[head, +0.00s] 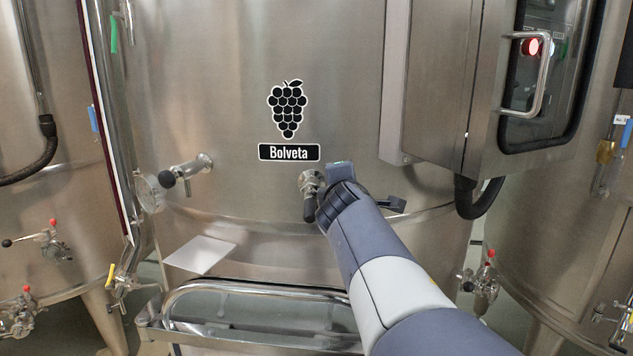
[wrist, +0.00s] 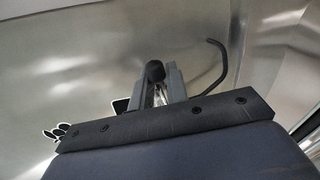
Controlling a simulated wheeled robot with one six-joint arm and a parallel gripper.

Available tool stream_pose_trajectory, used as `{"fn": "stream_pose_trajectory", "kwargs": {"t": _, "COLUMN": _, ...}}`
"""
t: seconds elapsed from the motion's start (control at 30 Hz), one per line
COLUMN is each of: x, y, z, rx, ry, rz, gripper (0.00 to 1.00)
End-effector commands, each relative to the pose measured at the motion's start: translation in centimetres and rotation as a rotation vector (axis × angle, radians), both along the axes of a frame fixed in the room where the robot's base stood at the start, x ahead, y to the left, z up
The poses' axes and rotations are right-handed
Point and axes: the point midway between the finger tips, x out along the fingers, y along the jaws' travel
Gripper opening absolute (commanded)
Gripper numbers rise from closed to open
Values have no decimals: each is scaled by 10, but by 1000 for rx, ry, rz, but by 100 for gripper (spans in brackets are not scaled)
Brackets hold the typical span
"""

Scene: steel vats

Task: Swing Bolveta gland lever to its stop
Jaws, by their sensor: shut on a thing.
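The Bolveta vat (head: 230,110) fills the middle of the head view, with a grape logo over its name plate. A steel fitting (head: 310,180) sits on its wall below the plate, and its lever ends in a black knob (head: 309,209) that points down. My gripper (head: 326,190) is at this fitting and partly hides it. The exact contact is partly hidden by the fingers and the dark mount.
A second fitting with a black knob (head: 168,179) stands on the vat's left. A control cabinet (head: 480,90) with a handle juts out at upper right. A steel rail (head: 250,289) crosses below. A small tilted plate (head: 200,254) sits at lower left. Other vats flank both sides.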

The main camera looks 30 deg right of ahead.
Motion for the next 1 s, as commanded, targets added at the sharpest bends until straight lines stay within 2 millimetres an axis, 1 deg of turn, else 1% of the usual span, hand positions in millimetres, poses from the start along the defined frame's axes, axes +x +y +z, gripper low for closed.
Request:
{"fn": "stream_pose_trajectory", "kwargs": {"t": 0.2, "x": 0, "y": -1, "z": -3, "rx": 34, "ry": -15, "rz": -2, "gripper": 0}}
{"fn": "stream_pose_trajectory", "kwargs": {"t": 0.6, "x": 0, "y": -1, "z": -5, "rx": 38, "ry": -15, "rz": -1, "gripper": 0}}
{"fn": "stream_pose_trajectory", "kwargs": {"t": 0.63, "x": 0, "y": -1, "z": -5, "rx": 38, "ry": -15, "rz": -1, "gripper": 17}}
{"fn": "stream_pose_trajectory", "kwargs": {"t": 0.7, "x": 0, "y": -1, "z": -5, "rx": 38, "ry": -15, "rz": -1, "gripper": 23}}
{"fn": "stream_pose_trajectory", "kwargs": {"t": 0.83, "x": 0, "y": -1, "z": -4, "rx": 37, "ry": -15, "rz": 0, "gripper": 33}}
{"fn": "stream_pose_trajectory", "kwargs": {"t": 1.0, "x": 0, "y": 0, "z": -3, "rx": 36, "ry": -17, "rz": 0, "gripper": 33}}
